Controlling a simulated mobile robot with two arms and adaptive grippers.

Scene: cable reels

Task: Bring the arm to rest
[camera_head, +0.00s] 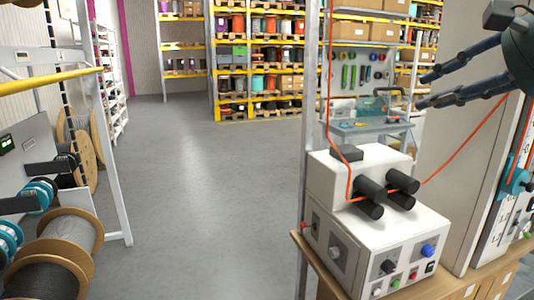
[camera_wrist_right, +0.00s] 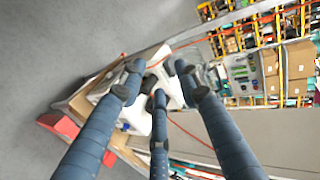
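My right gripper (camera_head: 422,90) is at the upper right of the head view, its dark fingers pointing left. It is above the white cable machine (camera_head: 375,240) and apart from it. In the right wrist view my right gripper (camera_wrist_right: 157,80) shows three blue-grey fingers spread apart, with nothing held between them. An orange cable (camera_head: 463,147) runs through the black rollers (camera_head: 385,192) of the machine and up to the right, passing behind or near the fingers. My left gripper is not in view.
A rack with cable reels (camera_head: 62,238) and a yellow bar (camera_head: 50,80) stands at the left. The grey floor (camera_head: 210,190) between is clear. Stocked shelves (camera_head: 262,60) are at the back. A tall grey cabinet (camera_head: 455,170) and a metal post (camera_head: 309,120) flank the machine.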

